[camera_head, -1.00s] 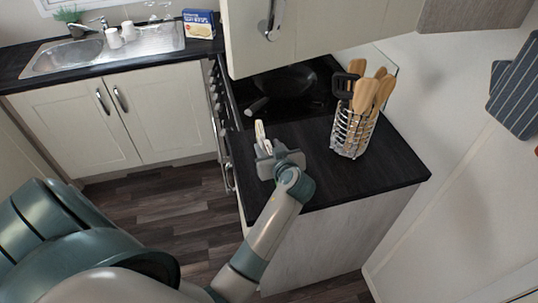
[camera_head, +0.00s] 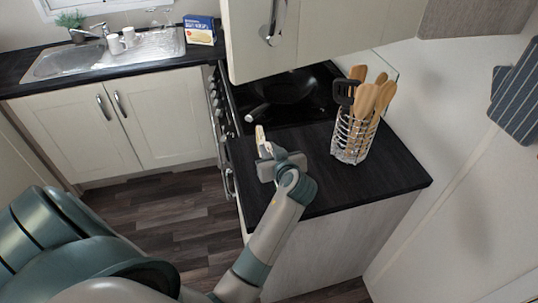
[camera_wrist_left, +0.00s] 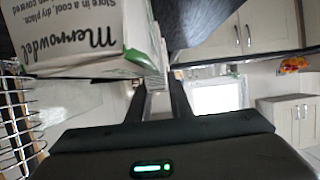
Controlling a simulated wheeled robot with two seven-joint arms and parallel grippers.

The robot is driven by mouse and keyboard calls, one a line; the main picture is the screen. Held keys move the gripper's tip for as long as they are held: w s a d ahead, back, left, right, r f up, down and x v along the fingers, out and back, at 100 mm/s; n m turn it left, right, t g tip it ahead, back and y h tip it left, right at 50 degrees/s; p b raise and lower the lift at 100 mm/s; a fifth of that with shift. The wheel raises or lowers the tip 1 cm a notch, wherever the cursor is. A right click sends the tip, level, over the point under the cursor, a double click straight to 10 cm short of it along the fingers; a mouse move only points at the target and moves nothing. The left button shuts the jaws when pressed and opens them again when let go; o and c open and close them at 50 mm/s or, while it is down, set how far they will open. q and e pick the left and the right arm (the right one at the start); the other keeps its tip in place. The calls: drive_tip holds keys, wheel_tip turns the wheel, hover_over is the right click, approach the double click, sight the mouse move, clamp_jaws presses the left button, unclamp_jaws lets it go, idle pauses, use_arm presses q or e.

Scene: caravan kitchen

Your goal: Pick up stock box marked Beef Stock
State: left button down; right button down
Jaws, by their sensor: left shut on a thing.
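My left gripper (camera_head: 263,142) is above the dark worktop of the right-hand unit, in front of the hob. It is shut on a small pale carton, the stock box (camera_head: 260,132), which shows only as a narrow sliver in the head view. In the left wrist view the stock box (camera_wrist_left: 85,38) is large at the upper left, white with green edges. It reads "Merrowdel" and "Store in a cool, dry place", upside down. One end of it meets the left gripper's fingers (camera_wrist_left: 158,100). I cannot see the words Beef Stock. My right gripper is not in view.
A wire utensil holder (camera_head: 352,138) with wooden spoons stands right of the gripper. A black pan (camera_head: 285,88) sits on the hob behind. A wall cupboard (camera_head: 310,35) hangs above. A blue-and-yellow box (camera_head: 199,34) stands by the sink (camera_head: 75,58). The worktop's front right (camera_head: 385,180) is clear.

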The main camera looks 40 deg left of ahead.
sight(269, 149)
use_arm(q)
wheel_tip(269, 149, up, 8)
drive_tip(key=shift+f+b, duration=0.2)
drive_tip(key=shift+b, duration=0.85)
drive_tip(key=shift+r, duration=0.4)
